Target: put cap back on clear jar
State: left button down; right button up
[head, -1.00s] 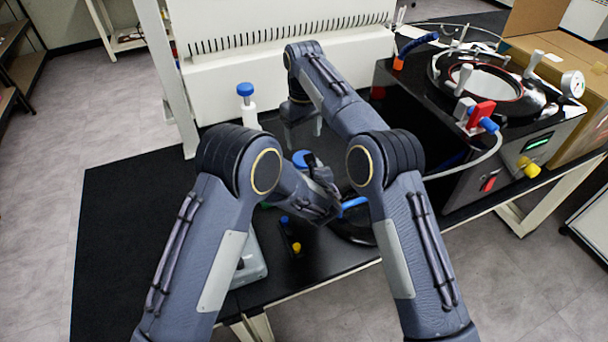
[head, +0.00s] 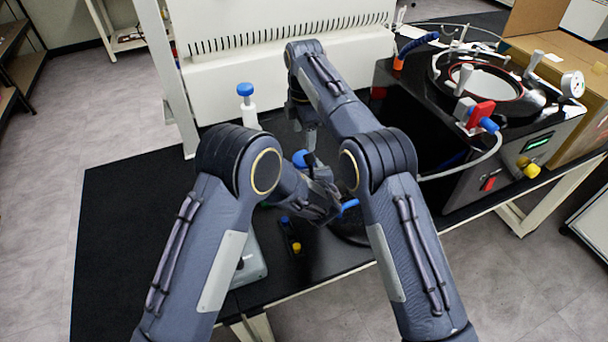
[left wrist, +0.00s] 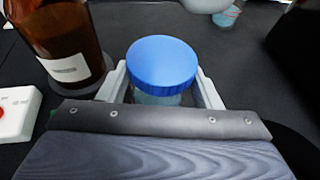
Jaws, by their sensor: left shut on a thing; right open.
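The blue cap (left wrist: 162,60) sits on top of the clear jar (left wrist: 158,98) in the left wrist view; whether it is threaded tight cannot be told. My left gripper (left wrist: 163,88) is shut on the clear jar, with a finger on each side below the cap. In the head view the cap (head: 301,158) shows just beyond my left wrist, and the jar body is mostly hidden. My right gripper (head: 311,136) hangs behind the cap, above the bench and apart from it. It is open, partly hidden by my own arms.
A brown bottle (left wrist: 66,40) stands left of the jar, close to the left finger. A white device with a red button (left wrist: 15,115) is at the left edge. A blue-capped white bottle (head: 247,105) stands at the back. The freeze dryer (head: 500,110) occupies the right.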

jog(key=shift+f, duration=4)
jog(key=c, duration=0.8)
jog(key=m, duration=0.6)
jog(key=shift+m, duration=0.4)
jog(key=o, duration=1.1)
jog(key=shift+c, duration=0.2)
